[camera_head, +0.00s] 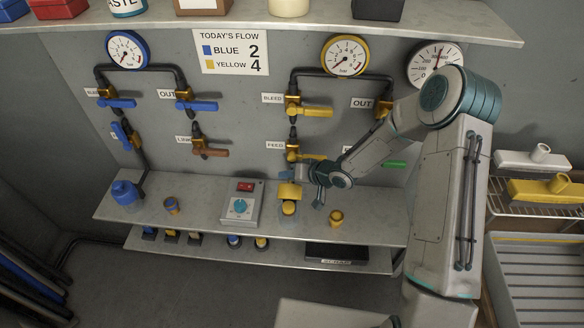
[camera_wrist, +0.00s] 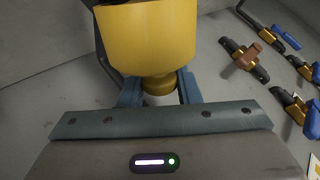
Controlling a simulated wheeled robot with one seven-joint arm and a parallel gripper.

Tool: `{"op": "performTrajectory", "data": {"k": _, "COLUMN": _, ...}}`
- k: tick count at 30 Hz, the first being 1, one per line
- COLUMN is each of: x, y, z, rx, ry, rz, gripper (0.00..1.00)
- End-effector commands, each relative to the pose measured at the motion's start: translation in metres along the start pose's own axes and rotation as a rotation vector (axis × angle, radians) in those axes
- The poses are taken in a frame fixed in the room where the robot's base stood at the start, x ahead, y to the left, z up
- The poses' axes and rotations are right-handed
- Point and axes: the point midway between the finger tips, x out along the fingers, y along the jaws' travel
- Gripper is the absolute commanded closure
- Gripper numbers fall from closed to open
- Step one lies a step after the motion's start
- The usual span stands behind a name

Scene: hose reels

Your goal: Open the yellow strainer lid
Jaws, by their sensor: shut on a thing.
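The yellow strainer (camera_head: 289,208) stands on the bench right of the control box, with a yellow block-like part (camera_head: 289,190) at its top. In the wrist view a wide yellow cylinder (camera_wrist: 147,38) narrows to a darker yellow neck (camera_wrist: 158,84), and my gripper's two blue-grey fingers (camera_wrist: 160,90) are shut on this neck. A small pale part shows between the fingers. I cannot tell whether the lid is lifted or seated. The fingertips are partly hidden in the head view.
A control box (camera_head: 241,204) with a red switch stands left of the strainer, and a small yellow fitting (camera_head: 336,217) to its right. Yellow-handled valves (camera_head: 308,110) and pipes are on the wall just behind. A blue strainer (camera_head: 126,194) stands at the bench's left end.

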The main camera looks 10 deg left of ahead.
Motion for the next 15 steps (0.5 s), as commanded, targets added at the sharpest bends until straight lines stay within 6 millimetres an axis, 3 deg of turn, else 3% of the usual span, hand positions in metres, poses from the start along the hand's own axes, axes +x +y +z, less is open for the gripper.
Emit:
{"op": "performTrajectory", "data": {"k": 12, "x": 0.0015, "y": -0.0012, "z": 0.0013, "rx": 0.001, "ry": -0.004, "rz": 0.001, "gripper": 1.0}}
{"op": "performTrajectory", "data": {"k": 13, "x": 0.0015, "y": -0.0013, "z": 0.0013, "rx": 0.001, "ry": -0.004, "rz": 0.001, "gripper": 0.62}}
{"op": "performTrajectory", "data": {"k": 15, "x": 0.0014, "y": -0.0012, "z": 0.0013, "rx": 0.001, "ry": -0.004, "rz": 0.001, "gripper": 0.51}}
